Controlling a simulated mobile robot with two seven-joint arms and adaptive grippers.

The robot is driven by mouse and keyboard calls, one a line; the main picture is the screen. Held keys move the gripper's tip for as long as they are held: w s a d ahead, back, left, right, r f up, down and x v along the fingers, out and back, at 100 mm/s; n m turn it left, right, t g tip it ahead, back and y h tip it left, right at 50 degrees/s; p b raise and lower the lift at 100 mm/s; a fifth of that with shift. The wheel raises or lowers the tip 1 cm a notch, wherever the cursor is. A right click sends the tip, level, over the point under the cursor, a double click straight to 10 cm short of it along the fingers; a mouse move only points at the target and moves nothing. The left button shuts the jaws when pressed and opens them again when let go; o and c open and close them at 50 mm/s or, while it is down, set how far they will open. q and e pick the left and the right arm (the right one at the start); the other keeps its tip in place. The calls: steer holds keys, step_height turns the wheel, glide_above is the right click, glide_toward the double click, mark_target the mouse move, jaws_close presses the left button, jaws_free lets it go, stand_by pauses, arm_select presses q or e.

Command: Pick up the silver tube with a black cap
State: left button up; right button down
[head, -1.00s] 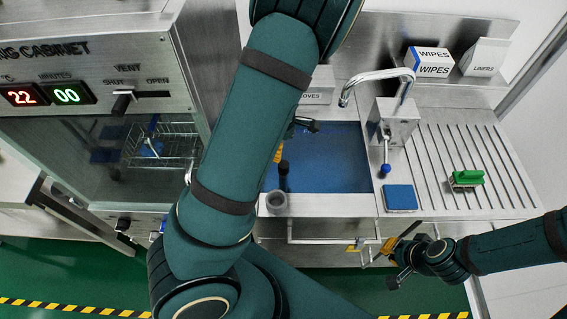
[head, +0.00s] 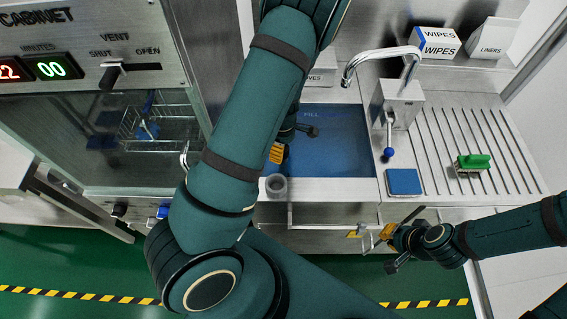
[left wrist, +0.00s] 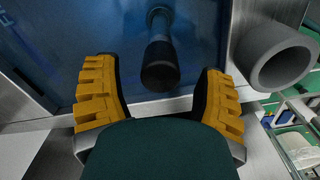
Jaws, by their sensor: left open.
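The black-capped tube (left wrist: 160,72) shows in the left wrist view, its black cap end toward the camera and its shaft dark in the shade. It is between the yellow fingers of my left gripper (left wrist: 160,95), which is open with gaps on both sides. In the head view my left gripper (head: 277,152) is over the near left part of the blue basin, and my arm hides the tube there. My right gripper (head: 392,234) is in front of the counter edge, away from the tube; its finger opening is unclear.
A grey round cup (head: 276,187) sits at the basin's front edge; its open ring (left wrist: 277,58) is close right of my left gripper. A faucet (head: 398,95), blue sponge (head: 404,182) and green brush (head: 473,162) are to the right. A cabinet (head: 95,110) stands at left.

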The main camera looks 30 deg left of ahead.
mark_target(284, 164)
arm_select(q)
step_height(284, 164, down, 3)
steer(key=shift+f+b, duration=0.2)
steer(key=shift+b, duration=0.1)
steer(key=shift+r, duration=0.1)
jaws_close()
